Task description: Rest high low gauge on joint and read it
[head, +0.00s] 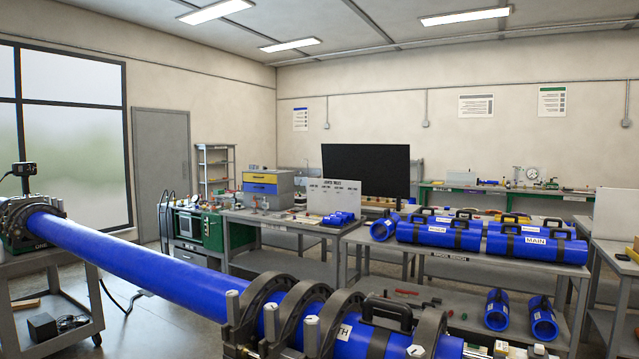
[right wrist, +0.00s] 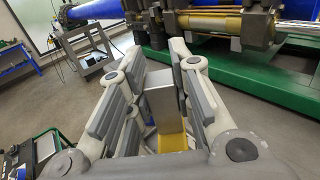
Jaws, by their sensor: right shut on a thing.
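My right gripper (right wrist: 158,58) shows in the right wrist view, its grey-padded fingers shut on a grey metal piece (right wrist: 163,108) with a yellow part below it. This may be the high low gauge; its scale does not show. The gripper is in front of a green machine frame (right wrist: 235,72), apart from it. In the head view a long blue pipe (head: 150,262) runs into dark clamp rings (head: 243,312), with more blue pipe (head: 305,300) between the rings. I cannot make out the joint line. My left gripper is in neither view.
A grey cart (head: 55,300) stands under the pipe's far end. Tables behind hold blue pipe pieces (head: 437,232), a sign board (head: 334,194) and small tools. Upright clamp posts (head: 232,308) stick up around the rings. Floor is open left of the tables.

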